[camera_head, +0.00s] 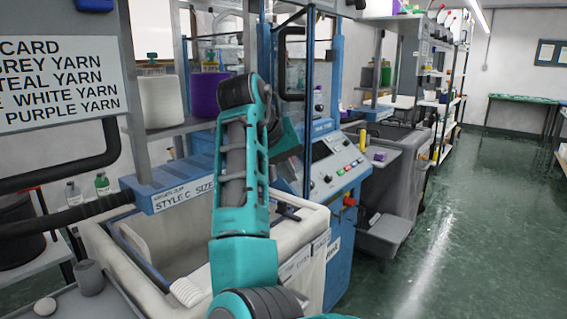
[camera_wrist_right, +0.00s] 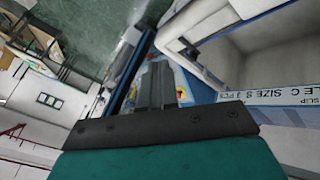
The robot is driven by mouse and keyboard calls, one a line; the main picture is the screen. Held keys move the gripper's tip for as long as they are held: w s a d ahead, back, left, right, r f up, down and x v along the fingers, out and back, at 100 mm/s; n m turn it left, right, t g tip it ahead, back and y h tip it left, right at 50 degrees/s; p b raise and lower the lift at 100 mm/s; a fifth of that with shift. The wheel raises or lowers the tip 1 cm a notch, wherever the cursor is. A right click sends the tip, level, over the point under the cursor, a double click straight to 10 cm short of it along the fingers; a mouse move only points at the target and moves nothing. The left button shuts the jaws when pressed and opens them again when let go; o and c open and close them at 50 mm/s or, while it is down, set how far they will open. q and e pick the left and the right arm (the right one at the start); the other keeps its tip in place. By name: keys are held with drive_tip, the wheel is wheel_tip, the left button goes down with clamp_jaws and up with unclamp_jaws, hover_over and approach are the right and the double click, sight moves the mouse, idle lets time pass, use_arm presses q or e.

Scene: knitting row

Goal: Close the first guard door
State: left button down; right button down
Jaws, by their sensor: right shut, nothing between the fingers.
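A blue-framed guard (camera_head: 308,75) with a black C-shaped handle (camera_head: 284,60) stands upright on the machine behind my right arm. I cannot tell whether it is the first guard door or how far it stands open. A similar large black handle (camera_head: 108,150) shows at the near left, by the yarn sign. My teal right arm rises in front of the machine and hides part of it. My right gripper (camera_wrist_right: 158,66) is shut and empty in the right wrist view, with the blue machine front beyond its fingertips. My left gripper is not in view.
A white bin (camera_head: 100,245) stands below the blue "STYLE C" ledge (camera_head: 180,195). A control panel (camera_head: 336,167) with coloured buttons is right of my arm. The green floor (camera_head: 470,220) at right is clear.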

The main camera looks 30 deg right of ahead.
sight(304, 176)
drive_tip(key=d+f, duration=0.3)
drive_tip(key=w+d+f, duration=0.1)
drive_tip(key=d, duration=0.1)
drive_tip(key=shift+d+f, duration=0.15)
drive_tip(key=shift+d, duration=0.1)
drive_tip(key=shift+s+d, duration=0.15)
drive_tip(key=shift+d, duration=0.5)
